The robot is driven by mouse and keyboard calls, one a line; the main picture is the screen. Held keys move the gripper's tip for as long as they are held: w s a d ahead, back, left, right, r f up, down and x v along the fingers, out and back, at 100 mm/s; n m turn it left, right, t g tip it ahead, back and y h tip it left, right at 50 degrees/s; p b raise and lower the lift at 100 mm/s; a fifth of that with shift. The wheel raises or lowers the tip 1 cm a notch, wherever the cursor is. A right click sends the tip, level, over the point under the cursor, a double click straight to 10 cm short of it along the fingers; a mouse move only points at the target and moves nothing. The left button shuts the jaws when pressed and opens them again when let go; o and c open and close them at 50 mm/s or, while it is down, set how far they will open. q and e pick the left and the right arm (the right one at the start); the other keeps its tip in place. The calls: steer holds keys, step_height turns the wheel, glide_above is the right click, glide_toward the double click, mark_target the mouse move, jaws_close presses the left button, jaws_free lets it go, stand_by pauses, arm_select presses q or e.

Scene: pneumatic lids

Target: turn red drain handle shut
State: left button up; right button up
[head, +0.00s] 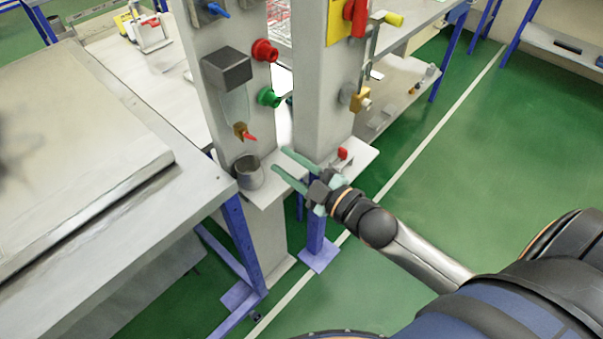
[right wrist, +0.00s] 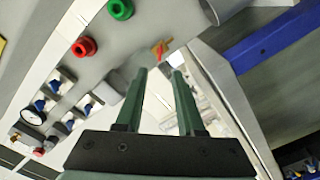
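The small red drain handle (head: 249,137) sticks out from a brass fitting (head: 239,130) under a clear bowl (head: 233,104) on the left grey post. It also shows in the right wrist view (right wrist: 163,47), just beyond the fingertips. My right gripper (head: 279,160) is open and empty, its two green fingers apart, to the right of and a little below the handle in the head view. It does not touch the handle. My left gripper is not in view.
A grey cup (head: 249,172) stands on a small shelf below the drain. Red (head: 265,50) and green (head: 269,97) knobs sit above on the post. A second grey post (head: 320,100) stands close on the right. A grey bench (head: 90,170) is at left.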

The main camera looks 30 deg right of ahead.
steer(key=shift+v, duration=2)
steer(key=s+a+f+m+g+h, duration=0.1)
steer(key=s+f+m+g, duration=0.3)
steer(key=f, duration=0.8)
steer(key=s+a+f+m+g+h, duration=0.2)
steer(key=s+f+m+g, duration=0.2)
steer(key=s+f+m, duration=0.3)
step_height(320, 180, down, 5)
steer(key=shift+s+a+f+h, duration=0.2)
steer(key=shift+s+h, duration=0.2)
steer(key=shift+s, duration=0.55)
